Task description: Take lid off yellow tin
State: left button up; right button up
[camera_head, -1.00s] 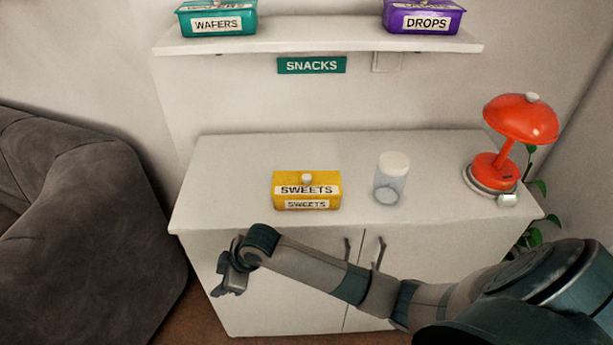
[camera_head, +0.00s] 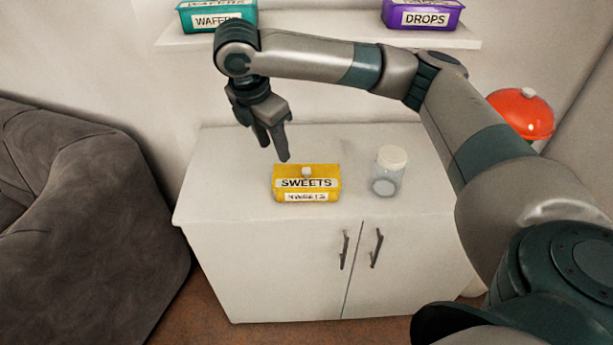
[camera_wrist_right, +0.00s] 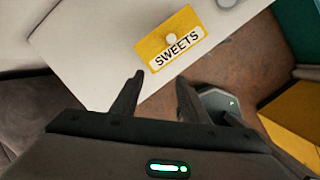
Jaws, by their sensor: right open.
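The yellow tin (camera_head: 307,196) labelled SWEETS stands on the white cabinet, with its lid (camera_head: 322,172) on and a pale round knob (camera_head: 306,172) on top. The tin's lid also shows in the right wrist view (camera_wrist_right: 151,48), ahead of the fingers. My right gripper (camera_head: 275,158) is open and empty, above and a little left of the tin, fingers pointing down. It also shows in the right wrist view (camera_wrist_right: 160,88) with its two fingers apart. It does not touch the tin. My left gripper is not in view.
A clear jar with a white cap (camera_head: 390,172) stands just right of the tin. A red lamp (camera_head: 522,112) is partly hidden behind my right arm. A shelf (camera_head: 330,30) above holds a teal tin (camera_head: 217,17) and a purple tin (camera_head: 423,15). The cabinet top (camera_head: 225,185) left of the tin is clear.

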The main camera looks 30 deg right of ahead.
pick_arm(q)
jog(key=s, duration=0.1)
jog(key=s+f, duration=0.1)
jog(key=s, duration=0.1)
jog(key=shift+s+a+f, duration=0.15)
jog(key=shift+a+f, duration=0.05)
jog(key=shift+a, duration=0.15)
pick_arm(e)
jog(key=d+r, duration=0.4)
jog(key=r, duration=0.1)
jog(key=shift+g+h, duration=0.3)
jog(key=shift+f, duration=0.15)
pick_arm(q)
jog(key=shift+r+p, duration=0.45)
pick_arm(e)
send_over(307, 174)
jog(key=w+a, duration=0.1)
jog(key=shift+a+f, duration=0.15)
jog(key=shift+f, duration=5.6)
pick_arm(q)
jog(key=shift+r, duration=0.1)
pick_arm(e)
jog(key=shift+f, duration=0.1)
